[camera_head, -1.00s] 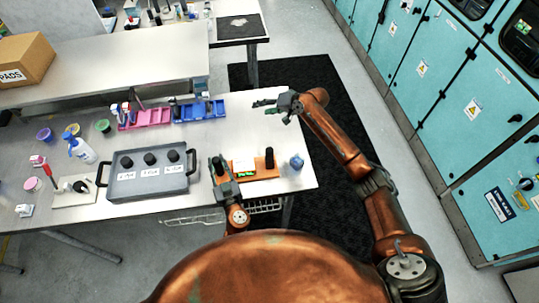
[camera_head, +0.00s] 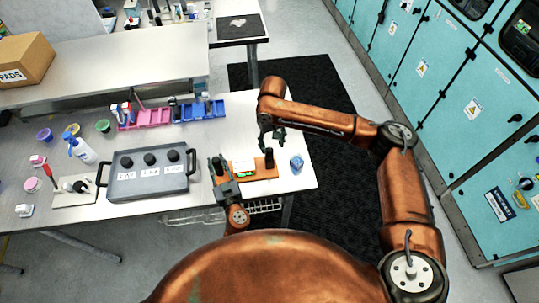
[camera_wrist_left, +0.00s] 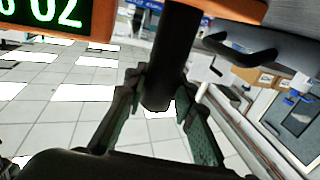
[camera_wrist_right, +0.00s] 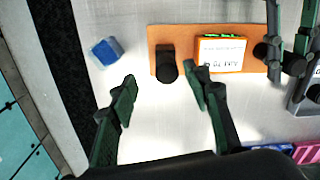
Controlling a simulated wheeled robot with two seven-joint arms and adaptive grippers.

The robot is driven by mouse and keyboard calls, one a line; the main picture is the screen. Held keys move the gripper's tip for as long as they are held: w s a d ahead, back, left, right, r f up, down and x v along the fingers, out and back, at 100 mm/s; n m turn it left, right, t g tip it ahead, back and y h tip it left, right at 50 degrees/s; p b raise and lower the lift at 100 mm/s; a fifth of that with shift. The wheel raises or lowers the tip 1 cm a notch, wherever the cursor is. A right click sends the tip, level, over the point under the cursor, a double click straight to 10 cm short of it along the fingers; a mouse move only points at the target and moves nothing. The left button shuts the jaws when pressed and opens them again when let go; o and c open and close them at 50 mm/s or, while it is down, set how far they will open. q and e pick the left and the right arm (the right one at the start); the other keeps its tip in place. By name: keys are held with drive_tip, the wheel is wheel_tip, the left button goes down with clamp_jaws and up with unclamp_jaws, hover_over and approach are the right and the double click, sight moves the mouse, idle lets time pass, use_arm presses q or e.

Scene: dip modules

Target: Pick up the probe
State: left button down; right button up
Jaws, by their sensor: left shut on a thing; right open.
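An orange board (camera_head: 264,175) lies near the table's right end, with a black upright post at each end and a white-and-orange display unit (camera_wrist_right: 222,50) between them. I cannot tell which part is the probe. My left gripper (camera_head: 218,169) is shut on the left black post (camera_wrist_left: 175,50), which stands between its fingers in the left wrist view. My right gripper (camera_head: 271,138) is open and empty, pointing down close to the right black post (camera_head: 269,158). In the right wrist view this post (camera_wrist_right: 167,65) shows beyond and between the open fingertips (camera_wrist_right: 162,88).
A small blue object (camera_head: 296,163) stands to the right of the board, at the table's edge. A grey box with black knobs (camera_head: 150,180) is to the left. Blue (camera_head: 201,110) and pink (camera_head: 147,118) trays lie behind. Bare table lies behind the board.

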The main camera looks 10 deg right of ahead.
sight(270, 149)
drive_tip(key=shift+w+a+f, duration=0.1)
drive_tip(key=shift+a+f, duration=0.05)
drive_tip(key=shift+f, duration=0.9)
drive_tip(key=shift+w+a+f, duration=0.1)
drive_tip(key=shift+a+f, duration=0.05)
drive_tip(key=shift+f, duration=0.95)
drive_tip(key=shift+w+a+f, duration=0.1)
drive_tip(key=shift+a+f, duration=0.05)
drive_tip(key=shift+f, duration=0.9)
drive_tip(key=shift+c, duration=0.6)
clamp_jaws()
